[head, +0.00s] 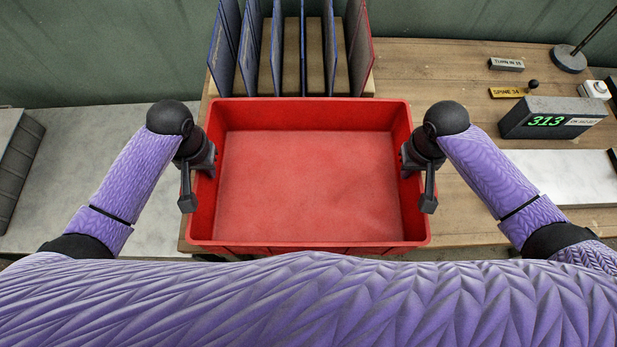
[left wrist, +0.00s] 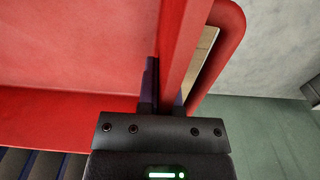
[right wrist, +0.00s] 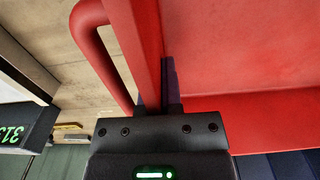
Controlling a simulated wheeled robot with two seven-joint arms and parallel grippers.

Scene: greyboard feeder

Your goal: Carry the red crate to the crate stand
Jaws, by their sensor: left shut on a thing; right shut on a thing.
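The red crate (head: 310,242) is empty and sits level in the middle of the head view, close in front of my body. My left gripper (head: 188,195) is shut on its left wall, and my right gripper (head: 429,195) is shut on its right wall. In the left wrist view the left fingers (left wrist: 160,88) straddle the red wall (left wrist: 185,40) beside a loop handle. In the right wrist view the right fingers (right wrist: 160,88) straddle the opposite wall (right wrist: 135,40). I cannot tell whether the crate touches the table. I cannot make out the crate stand.
A rack of upright boards (head: 290,50) stands right behind the crate on the wooden table (head: 440,75). To the right are a display reading 313 (head: 550,118), small label blocks (head: 508,92) and a lamp base (head: 568,58). A grey surface (head: 90,150) lies left.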

